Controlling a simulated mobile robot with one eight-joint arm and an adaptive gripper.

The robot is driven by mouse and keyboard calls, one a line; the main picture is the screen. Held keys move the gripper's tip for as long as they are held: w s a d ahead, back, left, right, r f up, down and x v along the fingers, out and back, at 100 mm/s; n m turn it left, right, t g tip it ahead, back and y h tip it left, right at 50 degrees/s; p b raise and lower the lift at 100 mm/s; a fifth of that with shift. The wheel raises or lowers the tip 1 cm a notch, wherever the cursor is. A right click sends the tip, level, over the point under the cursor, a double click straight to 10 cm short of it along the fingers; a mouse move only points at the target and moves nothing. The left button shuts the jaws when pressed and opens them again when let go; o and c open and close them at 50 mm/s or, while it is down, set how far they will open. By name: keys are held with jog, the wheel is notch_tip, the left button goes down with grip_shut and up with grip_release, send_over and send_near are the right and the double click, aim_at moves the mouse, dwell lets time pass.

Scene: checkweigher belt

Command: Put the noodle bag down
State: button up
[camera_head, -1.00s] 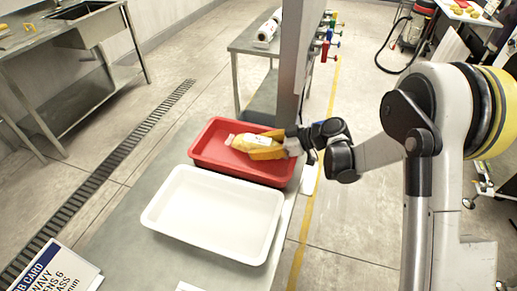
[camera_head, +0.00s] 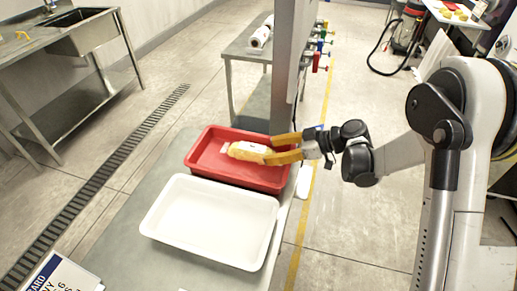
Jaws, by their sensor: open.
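The noodle bag (camera_head: 246,151) is a yellow pack with a white label. It lies in the red tray (camera_head: 204,148), towards its right half. My gripper (camera_head: 283,148) has yellow fingers and reaches in from the right over the tray's right rim. The fingers are spread apart, one behind and one in front, at the right end of the bag. I cannot tell whether the front finger still touches the bag.
An empty white tray (camera_head: 208,222) stands in front of the red tray on the grey table (camera_head: 120,232). A grey post (camera_head: 290,65) rises just behind the red tray. A printed card (camera_head: 62,275) is at the lower left.

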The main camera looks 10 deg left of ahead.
jog(key=shift+p+v, duration=0.45)
jog(key=shift+v, duration=1.9)
jog(key=shift+d+r, duration=0.1)
jog(key=shift+r, duration=0.1)
jog(key=s+d+r+m+t+h, duration=0.3)
jog(key=s+d+r+m+h, duration=0.4)
jog(key=s+d+r+m, duration=0.3)
jog(key=s+d+r+m+t+h, duration=0.1)
jog(key=s+d+m+t+h, duration=0.2)
jog(key=s+d, duration=0.9)
jog(key=d+m+h, duration=0.1)
jog(key=m+h, duration=0.1)
jog(key=m, duration=0.2)
jog(key=shift+d+r, duration=0.25)
jog(key=shift+r, duration=0.15)
jog(key=shift+s, duration=0.1)
grip_shut()
